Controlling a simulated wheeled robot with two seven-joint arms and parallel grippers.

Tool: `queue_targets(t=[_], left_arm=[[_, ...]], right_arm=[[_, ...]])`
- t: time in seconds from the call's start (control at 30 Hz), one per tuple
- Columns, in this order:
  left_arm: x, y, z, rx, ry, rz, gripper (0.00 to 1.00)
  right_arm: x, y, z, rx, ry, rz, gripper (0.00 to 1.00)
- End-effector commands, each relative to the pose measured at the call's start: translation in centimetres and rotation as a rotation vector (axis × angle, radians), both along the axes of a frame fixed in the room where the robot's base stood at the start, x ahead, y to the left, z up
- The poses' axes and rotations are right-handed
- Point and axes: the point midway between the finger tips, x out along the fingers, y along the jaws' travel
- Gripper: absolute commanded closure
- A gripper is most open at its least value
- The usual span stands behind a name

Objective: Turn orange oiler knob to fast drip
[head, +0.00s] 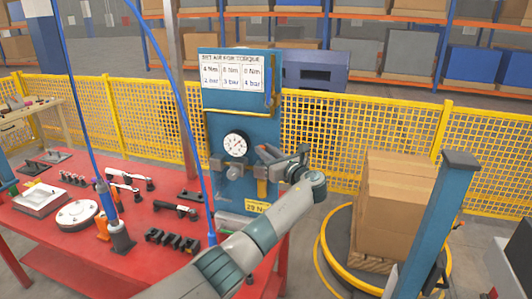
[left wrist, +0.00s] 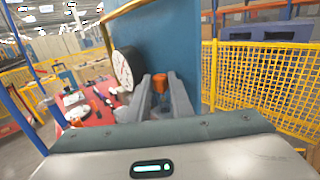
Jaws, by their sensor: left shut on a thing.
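The blue panel (head: 230,105) stands upright at the back edge of the red bench, with a round white gauge (head: 235,145) and a row of grey air fittings (head: 234,172) on it. My left gripper (head: 266,153) reaches the right end of this row. In the left wrist view the orange oiler knob (left wrist: 160,83) sits between the two grey fingers of my left gripper (left wrist: 161,92), which are shut on it. In the head view the gripper hides the knob. The gauge also shows in the left wrist view (left wrist: 123,70). My right gripper is out of view.
The red bench (head: 50,225) carries tools, a round gauge-like disc (head: 77,213) and dark blocks. Blue hoses (head: 185,100) hang in front. Yellow mesh fencing (head: 345,125) runs behind. Cardboard boxes (head: 395,205) stand on a pallet at right, beside a blue post (head: 430,225).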

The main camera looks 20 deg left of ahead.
Motion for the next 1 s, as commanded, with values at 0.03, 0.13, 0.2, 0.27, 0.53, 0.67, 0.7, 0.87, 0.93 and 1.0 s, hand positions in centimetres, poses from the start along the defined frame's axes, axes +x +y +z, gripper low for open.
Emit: queue_targets(t=[0.03, 0.13, 0.2, 0.27, 0.53, 0.67, 0.7, 0.87, 0.93, 1.0], left_arm=[[0.0, 0.0, -0.1, -0.002, 0.002, 0.0, 1.0], [0.0, 0.0, -0.1, -0.001, 0.001, -0.001, 0.72], [0.0, 0.0, -0.1, -0.001, 0.001, -0.001, 0.72], [0.0, 0.0, -0.1, -0.001, 0.001, -0.001, 0.72], [0.0, 0.0, 0.0, 0.0, 0.0, -0.006, 0.72], [0.0, 0.1, 0.2, 0.0, -0.001, -0.023, 0.72], [0.0, 0.1, 0.2, 0.0, -0.001, -0.032, 0.72], [-0.2, 0.3, 0.4, 0.001, -0.002, -0.087, 0.72], [-0.3, 0.3, 0.4, 0.001, -0.001, -0.123, 0.72], [-0.4, 0.5, 0.5, 0.001, -0.001, -0.167, 0.72]], right_arm=[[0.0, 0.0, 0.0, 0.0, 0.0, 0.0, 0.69], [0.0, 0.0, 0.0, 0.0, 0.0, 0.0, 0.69], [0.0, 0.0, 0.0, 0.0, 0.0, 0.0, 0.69], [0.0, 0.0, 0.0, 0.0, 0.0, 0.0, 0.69], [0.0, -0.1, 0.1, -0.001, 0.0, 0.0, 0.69], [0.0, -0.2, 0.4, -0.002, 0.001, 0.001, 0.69], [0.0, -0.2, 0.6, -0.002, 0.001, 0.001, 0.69], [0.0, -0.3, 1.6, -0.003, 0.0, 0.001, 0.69], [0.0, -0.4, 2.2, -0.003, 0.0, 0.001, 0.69], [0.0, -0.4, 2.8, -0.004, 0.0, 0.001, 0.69]])
